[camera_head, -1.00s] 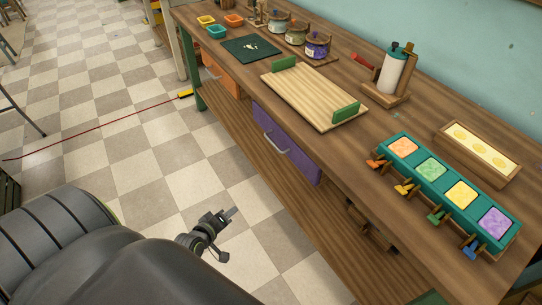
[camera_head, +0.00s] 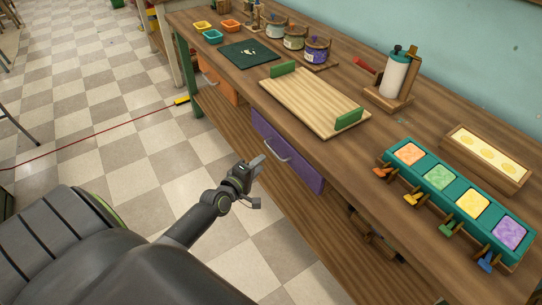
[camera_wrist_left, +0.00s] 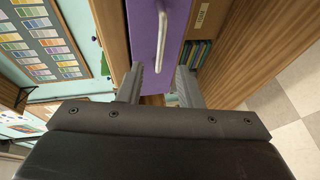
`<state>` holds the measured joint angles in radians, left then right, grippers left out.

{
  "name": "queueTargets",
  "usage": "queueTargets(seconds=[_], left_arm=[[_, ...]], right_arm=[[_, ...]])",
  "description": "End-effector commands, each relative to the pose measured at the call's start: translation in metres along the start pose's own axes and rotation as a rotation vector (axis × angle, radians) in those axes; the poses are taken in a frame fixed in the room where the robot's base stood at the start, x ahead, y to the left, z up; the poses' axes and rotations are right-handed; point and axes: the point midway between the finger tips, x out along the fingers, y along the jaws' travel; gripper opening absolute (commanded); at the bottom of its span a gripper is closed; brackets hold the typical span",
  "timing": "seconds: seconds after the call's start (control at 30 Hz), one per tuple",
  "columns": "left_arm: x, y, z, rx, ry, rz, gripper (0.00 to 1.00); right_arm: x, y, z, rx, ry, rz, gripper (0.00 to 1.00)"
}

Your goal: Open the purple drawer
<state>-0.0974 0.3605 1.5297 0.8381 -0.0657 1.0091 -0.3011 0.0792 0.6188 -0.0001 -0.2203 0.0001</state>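The purple drawer (camera_head: 289,152) is set in the front of the wooden workbench, under the tabletop, and looks closed. Its pale curved handle (camera_head: 276,151) is on its front face. My left gripper (camera_head: 257,166) is in front of the drawer, to the left of and a little below the handle, not touching it. In the left wrist view, the two fingers (camera_wrist_left: 160,84) stand apart with nothing between them. The drawer front (camera_wrist_left: 146,28) and the handle (camera_wrist_left: 162,36) lie ahead of them there. My right gripper does not show.
The workbench top holds a wooden tray with green handles (camera_head: 315,104), a teal soap mould with coloured blocks (camera_head: 450,190), jars (camera_head: 316,48) and a paper roll stand (camera_head: 396,78). An orange drawer (camera_head: 220,88) is further left. The checkered floor (camera_head: 130,150) beside the bench is mostly clear.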

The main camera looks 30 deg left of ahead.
Motion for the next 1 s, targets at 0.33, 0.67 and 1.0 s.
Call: queueTargets(seconds=[0.33,0.67,1.0], left_arm=[[0.062,-0.003,0.0,0.001,0.0,0.0,0.32],[0.078,-0.001,0.0,0.001,0.0,-0.001,0.32],[0.077,0.0,0.0,0.001,0.0,0.0,0.13]], right_arm=[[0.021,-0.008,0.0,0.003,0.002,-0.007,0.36],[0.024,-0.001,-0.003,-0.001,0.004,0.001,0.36],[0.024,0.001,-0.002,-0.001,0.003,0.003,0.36]])
